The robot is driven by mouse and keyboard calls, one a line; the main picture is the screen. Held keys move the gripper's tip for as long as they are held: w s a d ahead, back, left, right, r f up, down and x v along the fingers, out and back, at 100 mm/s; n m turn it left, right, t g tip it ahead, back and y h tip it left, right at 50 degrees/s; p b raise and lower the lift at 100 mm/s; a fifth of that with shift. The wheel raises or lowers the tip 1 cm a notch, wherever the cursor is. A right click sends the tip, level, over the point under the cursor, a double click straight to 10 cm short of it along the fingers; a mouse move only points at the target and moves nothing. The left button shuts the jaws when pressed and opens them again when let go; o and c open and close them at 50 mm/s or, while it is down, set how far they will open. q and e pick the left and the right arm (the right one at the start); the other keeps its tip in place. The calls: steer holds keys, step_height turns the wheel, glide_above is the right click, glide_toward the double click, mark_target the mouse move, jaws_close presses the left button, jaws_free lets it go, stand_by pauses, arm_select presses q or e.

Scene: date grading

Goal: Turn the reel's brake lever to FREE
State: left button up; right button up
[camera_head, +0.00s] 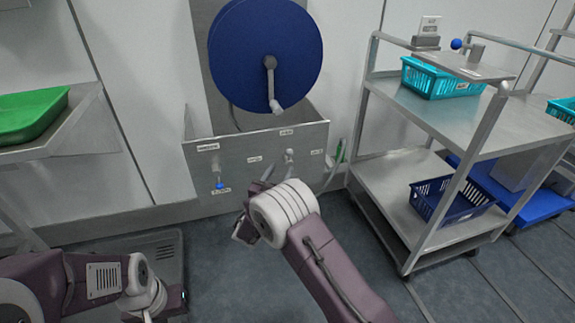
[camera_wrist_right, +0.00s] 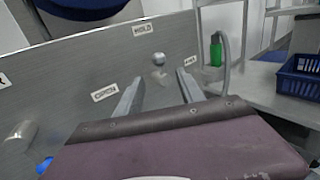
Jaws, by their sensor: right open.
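The reel (camera_head: 265,55) is a large blue disc with a grey crank, above a grey metal panel (camera_head: 235,160). The brake lever (camera_wrist_right: 159,60) is a small grey knob on the panel, with a HOLD label above it and a label on each side. It also shows in the head view (camera_head: 290,156), but its setting is hard to tell. My right gripper (camera_wrist_right: 160,76) is open, its two fingers on either side of the lever's lower area, with no clear contact. My left arm is low at the left; its gripper (camera_head: 160,305) is hard to make out.
A blue-tipped fitting (camera_head: 220,185) is at the panel's lower left. A green bottle (camera_wrist_right: 216,49) hangs right of the lever. A metal cart (camera_head: 395,185) with a teal basket (camera_head: 440,80) and a dark blue basket (camera_head: 450,200) stands right. A green tray (camera_head: 30,115) is left.

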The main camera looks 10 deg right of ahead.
mark_target(289, 158)
steer(key=b+x, duration=0.2)
steer(key=x, duration=0.4)
steer(key=shift+w+d+f, duration=0.1)
steer(key=shift+f, duration=0.1)
steer(key=shift+w+d+r, duration=0.1)
steer(key=shift+w+d, duration=0.05)
steer(key=shift+w, duration=0.15)
jaws_close()
